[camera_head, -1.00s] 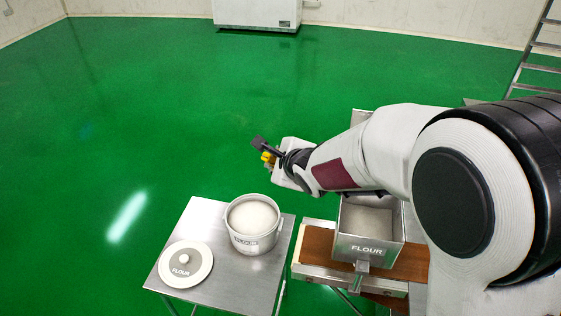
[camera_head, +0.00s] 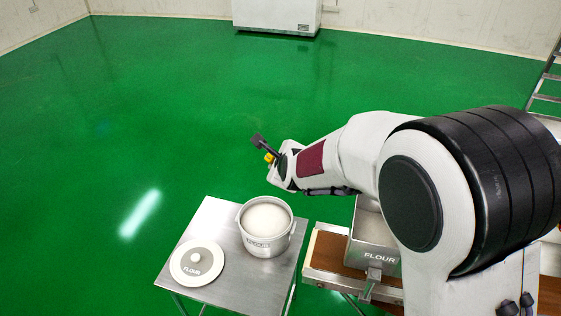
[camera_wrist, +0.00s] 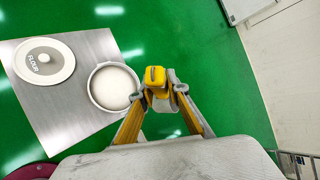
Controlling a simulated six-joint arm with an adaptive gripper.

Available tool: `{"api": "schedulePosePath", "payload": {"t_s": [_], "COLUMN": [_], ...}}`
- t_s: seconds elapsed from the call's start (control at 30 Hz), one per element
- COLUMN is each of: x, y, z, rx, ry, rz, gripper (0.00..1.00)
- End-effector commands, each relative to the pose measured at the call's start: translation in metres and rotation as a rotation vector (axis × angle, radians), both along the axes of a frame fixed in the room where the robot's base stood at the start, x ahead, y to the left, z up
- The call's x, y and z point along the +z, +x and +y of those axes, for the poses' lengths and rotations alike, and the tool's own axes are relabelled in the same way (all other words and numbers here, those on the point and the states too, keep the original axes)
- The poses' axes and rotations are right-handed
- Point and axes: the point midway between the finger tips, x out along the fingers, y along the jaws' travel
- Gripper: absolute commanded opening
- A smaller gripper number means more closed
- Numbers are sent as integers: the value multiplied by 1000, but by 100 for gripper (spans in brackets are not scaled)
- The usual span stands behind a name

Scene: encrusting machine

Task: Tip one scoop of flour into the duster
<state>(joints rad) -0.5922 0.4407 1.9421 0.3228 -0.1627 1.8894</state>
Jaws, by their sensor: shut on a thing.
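My gripper (camera_wrist: 157,92) is shut on a yellow handle (camera_wrist: 155,76), seen end-on in the wrist view. The steel box labelled FLOUR (camera_head: 377,255), apparently the duster, is right of the pot, partly hidden by my arm.
The round FLOUR lid (camera_head: 197,263) lies on the steel table (camera_head: 222,290), left of the pot. The box sits over a brown belt (camera_head: 330,250). A white chest (camera_head: 277,15) stands far back, and a ladder (camera_head: 545,90) at right. The green floor beyond the table is clear.

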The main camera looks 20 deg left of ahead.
Motion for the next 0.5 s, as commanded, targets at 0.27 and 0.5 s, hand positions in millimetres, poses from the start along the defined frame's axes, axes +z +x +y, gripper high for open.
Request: {"api": "schedulePosePath", "payload": {"t_s": [0.27, 0.5], "x": [-6, -12], "y": [3, 5], "z": [10, 19], "rx": [-31, -61], "ry": [11, 19], "rz": [11, 22], "gripper": [0, 0]}}
